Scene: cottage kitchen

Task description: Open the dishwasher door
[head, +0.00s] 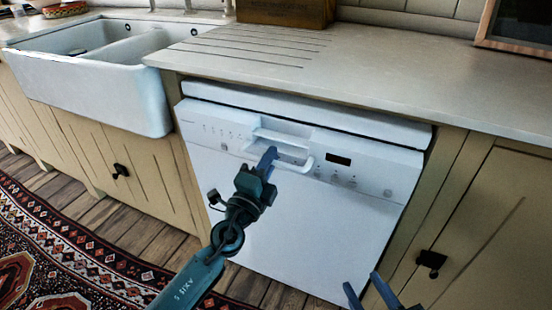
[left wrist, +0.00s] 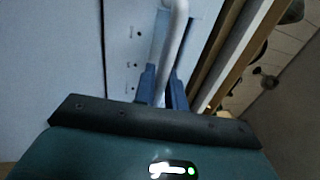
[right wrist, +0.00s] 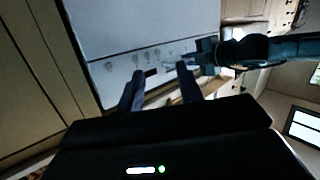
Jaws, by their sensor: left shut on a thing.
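The white dishwasher (head: 310,225) stands under the worktop, its control panel along the top of the door. A thin dark gap runs between the door's top edge and the white strip above; I cannot tell whether the door is slightly ajar. My left gripper (head: 268,158) is shut on the white door handle (head: 301,163). In the left wrist view the handle bar (left wrist: 174,45) passes between the blue fingers (left wrist: 162,90). My right gripper (head: 368,288) is open and empty, low in front of the door's right side; its spread fingers show in the right wrist view (right wrist: 158,88).
A white sink (head: 95,85) is at the left above cream cupboards. The worktop (head: 390,75) overhangs the dishwasher. A cupboard with a black knob (head: 431,260) is at the right. A patterned rug (head: 60,255) lies on the wooden floor at left.

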